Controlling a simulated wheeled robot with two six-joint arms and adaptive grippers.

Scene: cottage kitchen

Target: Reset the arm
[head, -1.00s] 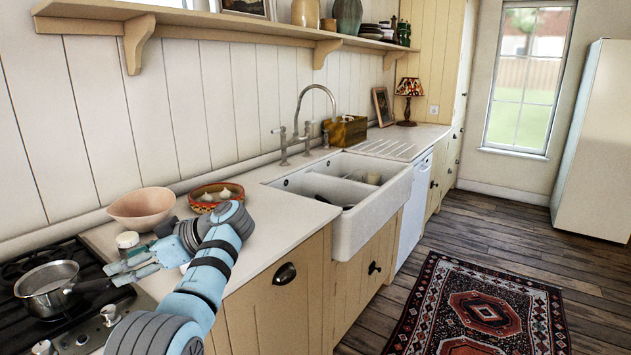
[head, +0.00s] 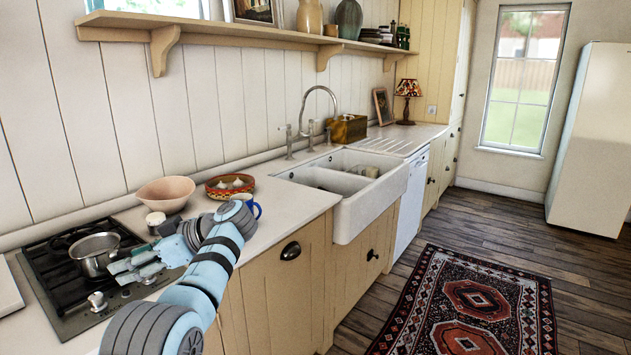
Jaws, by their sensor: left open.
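My left arm, pale blue with dark grey joints, reaches in from the bottom of the head view. My left gripper (head: 128,268) is open and appears empty, pointing left in front of the stove. In the picture it is just right of a steel saucepan (head: 94,254) on the gas hob (head: 60,295); I cannot tell how high it is above the hob edge. My right gripper is not in view.
On the worktop (head: 290,205) behind my arm are a pink bowl (head: 166,194), a small lidded jar (head: 155,221), a patterned dish (head: 230,184) with garlic and a partly hidden blue mug (head: 247,207). A white sink (head: 360,212) stands further right. The floor beside the rug (head: 470,305) is clear.

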